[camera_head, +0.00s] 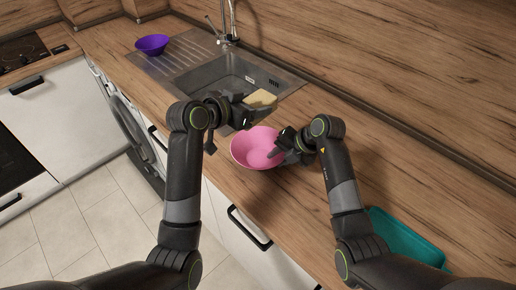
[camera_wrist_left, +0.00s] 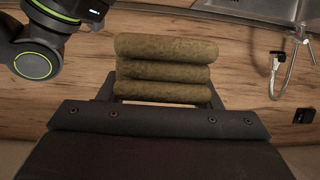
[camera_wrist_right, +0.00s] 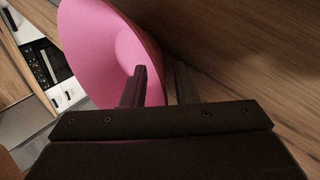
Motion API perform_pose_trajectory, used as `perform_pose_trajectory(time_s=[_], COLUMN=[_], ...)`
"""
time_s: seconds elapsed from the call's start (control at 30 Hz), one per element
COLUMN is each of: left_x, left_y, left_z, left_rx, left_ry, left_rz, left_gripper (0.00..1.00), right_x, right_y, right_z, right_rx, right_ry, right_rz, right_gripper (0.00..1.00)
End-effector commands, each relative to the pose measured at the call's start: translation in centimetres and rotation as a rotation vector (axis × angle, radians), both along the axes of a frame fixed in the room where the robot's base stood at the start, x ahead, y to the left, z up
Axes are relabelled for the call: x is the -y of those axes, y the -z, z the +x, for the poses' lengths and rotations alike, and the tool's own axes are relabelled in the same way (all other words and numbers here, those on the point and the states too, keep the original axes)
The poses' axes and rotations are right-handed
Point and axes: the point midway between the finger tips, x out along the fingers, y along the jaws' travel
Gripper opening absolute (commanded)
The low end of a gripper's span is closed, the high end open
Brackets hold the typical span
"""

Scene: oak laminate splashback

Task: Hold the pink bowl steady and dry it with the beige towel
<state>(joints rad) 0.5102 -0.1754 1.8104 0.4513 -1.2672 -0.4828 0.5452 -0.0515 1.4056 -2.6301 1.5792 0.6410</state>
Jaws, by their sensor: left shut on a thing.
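The pink bowl (camera_head: 250,150) is at the counter's front edge, below the sink, its opening facing up. My right gripper (camera_head: 277,150) is at its right rim. In the right wrist view one finger overlaps the bowl (camera_wrist_right: 95,50) and the other is outside its wall, with a visible gap between the fingers (camera_wrist_right: 160,85). My left gripper (camera_head: 250,108) is shut on the folded beige towel (camera_head: 262,98), held above and behind the bowl, apart from it. The towel fills the jaws as stacked rolls in the left wrist view (camera_wrist_left: 163,72).
A purple bowl (camera_head: 153,44) stands on the drainboard (camera_head: 180,57), left of the steel sink (camera_head: 225,75) and tap (camera_head: 230,35). A teal tray (camera_head: 405,235) lies at the right on the wooden counter (camera_head: 310,190). The wooden splashback (camera_head: 400,80) bounds the back.

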Motion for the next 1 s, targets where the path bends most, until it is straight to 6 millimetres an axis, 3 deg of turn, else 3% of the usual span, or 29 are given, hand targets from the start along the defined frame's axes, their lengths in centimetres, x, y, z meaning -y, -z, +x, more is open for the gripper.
perform_pose_trajectory(time_s=[0.37, 0.53, 0.8, 1.0], left_x=[0.0, 0.0, 0.0, 0.0], left_y=[-0.1, -0.1, -0.1, -0.1], left_z=[0.0, 0.0, 0.0, 0.0], left_rx=[0.001, 0.001, 0.001, 0.002], left_ry=[0.000, 0.000, 0.000, 0.000], left_rz=[-0.001, -0.001, -0.001, -0.001], left_gripper=[0.30, 0.30, 0.30, 0.30], right_x=[0.3, 1.7, 4.8, 6.2], right_y=[-0.4, -2.4, -7.1, -9.2], right_z=[-0.1, -0.5, -1.8, -2.4], right_rx=[0.001, 0.004, 0.004, 0.001], right_ry=[0.001, 0.001, 0.001, 0.001], right_rz=[0.000, -0.002, -0.003, -0.002], right_gripper=[0.28, 0.28, 0.28, 0.28])
